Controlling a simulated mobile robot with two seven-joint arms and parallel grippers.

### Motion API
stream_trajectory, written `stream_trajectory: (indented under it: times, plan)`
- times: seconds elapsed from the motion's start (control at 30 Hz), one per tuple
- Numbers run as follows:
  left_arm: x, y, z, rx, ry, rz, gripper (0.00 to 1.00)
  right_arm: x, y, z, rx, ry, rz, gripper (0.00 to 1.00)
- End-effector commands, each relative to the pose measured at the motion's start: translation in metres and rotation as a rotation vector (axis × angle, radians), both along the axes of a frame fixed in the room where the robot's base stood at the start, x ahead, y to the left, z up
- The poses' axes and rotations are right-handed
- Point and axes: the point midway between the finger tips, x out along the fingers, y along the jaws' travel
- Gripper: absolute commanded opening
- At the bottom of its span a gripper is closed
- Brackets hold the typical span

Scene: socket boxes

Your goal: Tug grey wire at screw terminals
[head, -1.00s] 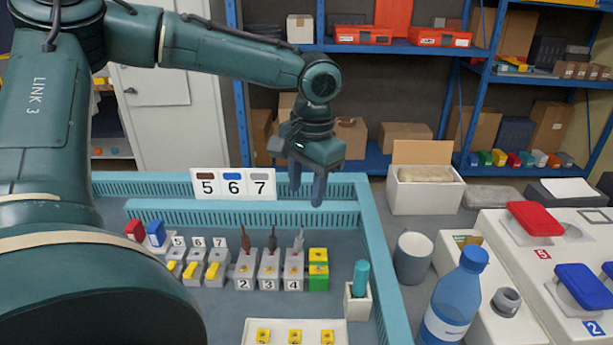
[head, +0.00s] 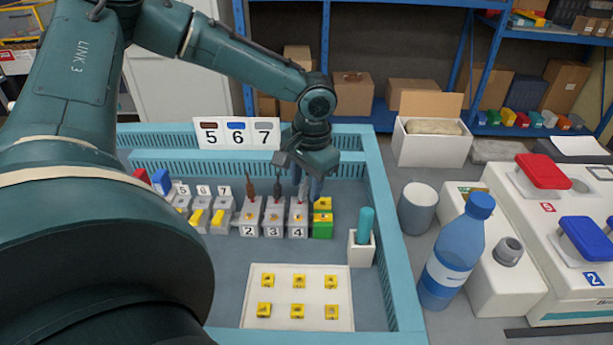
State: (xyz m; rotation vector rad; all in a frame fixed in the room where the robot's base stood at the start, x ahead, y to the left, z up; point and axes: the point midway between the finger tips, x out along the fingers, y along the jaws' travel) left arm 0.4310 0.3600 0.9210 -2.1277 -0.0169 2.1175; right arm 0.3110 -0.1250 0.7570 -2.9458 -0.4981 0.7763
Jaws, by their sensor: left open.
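The row of grey screw terminals, with the blocks numbered 2 (head: 249,218), 3 (head: 274,218) and 4 (head: 298,218), stands inside the turquoise-walled tray. Short wires stand up from them. The grey wire (head: 302,193) rises from terminal 4, partly close to or behind my fingers. Darker wires rise from terminal 2 (head: 251,184) and terminal 3 (head: 277,188). My left gripper (head: 307,188) is open and points down, its fingertips at the height of the grey wire in the picture. I cannot tell whether they are around it or touching it. My right gripper is out of view.
A green-yellow terminal (head: 322,224) adjoins block 4. A white holder with a teal-handled tool (head: 365,226) stands to the right. A white plate with several yellow pieces (head: 282,297) lies in front. A card reading 5 6 7 (head: 238,134) stands behind. A blue bottle (head: 455,255) stands outside the tray.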

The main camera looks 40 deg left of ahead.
Motion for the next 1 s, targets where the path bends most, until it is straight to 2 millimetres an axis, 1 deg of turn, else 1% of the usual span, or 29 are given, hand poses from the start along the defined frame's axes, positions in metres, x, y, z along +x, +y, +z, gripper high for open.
stream_trajectory:
  times: [0.1,0.6,0.67,0.7,0.87,1.0]
  plan:
    - [0.0001,0.0,0.0001,0.0,0.0,0.0,0.41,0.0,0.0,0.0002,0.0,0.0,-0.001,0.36]
    - [0.0001,-0.0002,0.0005,0.0,0.0,-0.001,0.0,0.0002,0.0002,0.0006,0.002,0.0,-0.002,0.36]
    - [0.0001,-0.0002,0.0005,0.0,0.0,-0.001,0.0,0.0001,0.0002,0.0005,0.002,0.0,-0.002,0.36]
    - [0.0001,-0.0002,0.0005,0.0,0.0,-0.001,0.14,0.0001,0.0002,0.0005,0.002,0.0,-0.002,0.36]
    - [0.0001,-0.0003,0.0005,0.0,0.0,-0.001,0.01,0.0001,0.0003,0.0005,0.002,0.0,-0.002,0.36]
    - [0.0001,-0.0003,0.0005,0.0,0.0,0.0,0.0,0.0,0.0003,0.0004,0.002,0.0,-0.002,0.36]
